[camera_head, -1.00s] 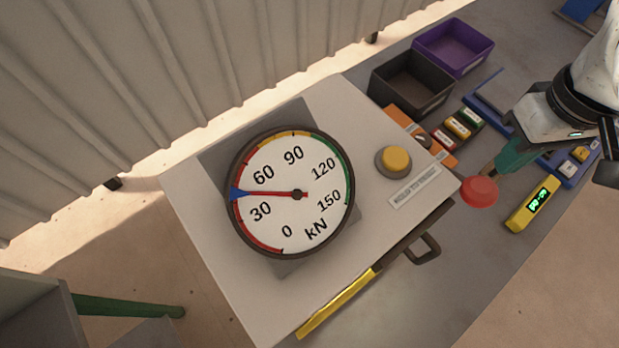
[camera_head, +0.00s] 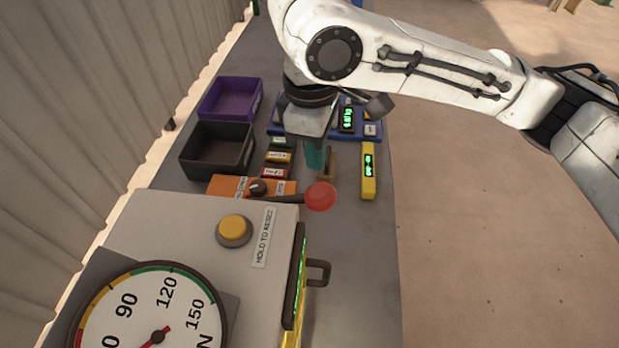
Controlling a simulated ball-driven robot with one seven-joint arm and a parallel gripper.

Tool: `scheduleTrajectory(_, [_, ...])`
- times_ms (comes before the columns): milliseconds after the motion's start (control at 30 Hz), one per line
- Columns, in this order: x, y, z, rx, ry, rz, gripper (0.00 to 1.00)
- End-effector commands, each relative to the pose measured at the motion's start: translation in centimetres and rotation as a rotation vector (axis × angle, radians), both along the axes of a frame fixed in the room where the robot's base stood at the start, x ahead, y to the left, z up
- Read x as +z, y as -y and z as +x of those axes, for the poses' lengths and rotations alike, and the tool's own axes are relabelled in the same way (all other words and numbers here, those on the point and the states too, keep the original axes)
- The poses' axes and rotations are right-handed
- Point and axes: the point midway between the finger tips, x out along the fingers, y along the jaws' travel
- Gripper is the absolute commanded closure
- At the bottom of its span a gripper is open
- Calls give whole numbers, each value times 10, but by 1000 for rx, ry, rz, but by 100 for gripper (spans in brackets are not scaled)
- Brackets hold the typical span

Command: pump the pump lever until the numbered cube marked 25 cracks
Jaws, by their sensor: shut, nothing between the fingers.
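The pump lever is a dark rod ending in a red ball knob (camera_head: 320,197), level beside the orange block (camera_head: 228,187). My gripper (camera_head: 318,168) points down with shut teal fingers just beyond the knob in the picture; I cannot tell whether they touch it. The press housing (camera_head: 160,222) stands at lower left with its round gauge (camera_head: 180,308), cut off by the bottom edge; only the short red tail of the needle shows, so I cannot read it. The cube marked 25 is not visible.
A yellow button (camera_head: 234,230) with a "hold to reset" label sits on the housing, whose front has a dark handle (camera_head: 319,271). Black (camera_head: 217,150) and purple (camera_head: 229,98) bins stand behind. A yellow display bar (camera_head: 369,172) lies right of my gripper; small colored labelled blocks lie left.

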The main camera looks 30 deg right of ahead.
Motion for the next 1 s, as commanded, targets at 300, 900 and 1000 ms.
scheduleTrajectory(300, [19,-5,10,592,-102,-33,100])
scheduleTrajectory(900, [63,-23,21,1589,-310,32,100])
scheduleTrajectory(1000, [67,-24,22,1672,-327,46,100])
